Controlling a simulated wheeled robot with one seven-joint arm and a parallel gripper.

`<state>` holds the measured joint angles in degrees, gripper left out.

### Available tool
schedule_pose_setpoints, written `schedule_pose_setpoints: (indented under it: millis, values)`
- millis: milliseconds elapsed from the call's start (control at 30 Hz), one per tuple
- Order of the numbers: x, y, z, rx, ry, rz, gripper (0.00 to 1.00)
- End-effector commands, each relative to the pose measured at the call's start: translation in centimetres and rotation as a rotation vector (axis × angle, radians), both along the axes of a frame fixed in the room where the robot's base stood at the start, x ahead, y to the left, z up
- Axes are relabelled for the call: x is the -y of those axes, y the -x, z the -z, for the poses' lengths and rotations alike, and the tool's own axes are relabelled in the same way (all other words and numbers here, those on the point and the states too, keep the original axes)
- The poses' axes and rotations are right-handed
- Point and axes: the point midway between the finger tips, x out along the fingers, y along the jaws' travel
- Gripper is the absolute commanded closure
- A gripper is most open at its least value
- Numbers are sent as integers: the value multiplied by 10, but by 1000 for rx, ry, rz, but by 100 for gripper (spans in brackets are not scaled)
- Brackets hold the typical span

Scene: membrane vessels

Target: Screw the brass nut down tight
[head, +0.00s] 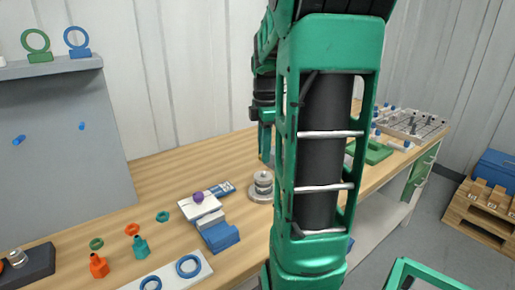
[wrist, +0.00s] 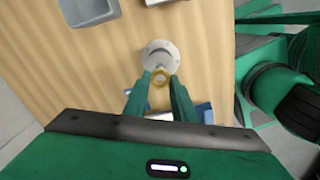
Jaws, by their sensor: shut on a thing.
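The brass nut (wrist: 159,79) shows in the wrist view as a small yellow ring between the tips of my gripper (wrist: 160,80). The two green fingers are shut on it. A round grey metal vessel (wrist: 160,53) lies just beyond the fingertips; the nut overlaps its near edge in the picture. I cannot tell whether they touch. In the head view a stepped metal vessel (head: 262,187) stands upright on the wooden bench, left of my arm.
A blue block (head: 220,236) and white blocks with a purple knob (head: 198,197) stand left of the vessel. Orange and teal fittings (head: 140,247) and a white plate with blue rings (head: 189,266) lie nearer. A green frame (head: 375,153) lies right. Bare bench lies behind the vessel.

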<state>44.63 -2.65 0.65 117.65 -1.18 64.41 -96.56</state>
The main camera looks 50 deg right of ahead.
Motion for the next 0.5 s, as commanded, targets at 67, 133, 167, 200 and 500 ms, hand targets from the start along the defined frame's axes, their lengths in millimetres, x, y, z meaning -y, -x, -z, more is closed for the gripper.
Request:
schedule_pose_setpoints:
  millis: [67,133,167,200,500]
  values:
    - [-1,0,5,-2,-2,-2,98]
    - [-2,-1,9,-2,-2,-3,98]
    - [-2,-1,11,-2,-1,-4,98]
    - [-3,-1,13,-2,-1,-4,98]
    - [-4,-2,31,-2,-1,-7,98]
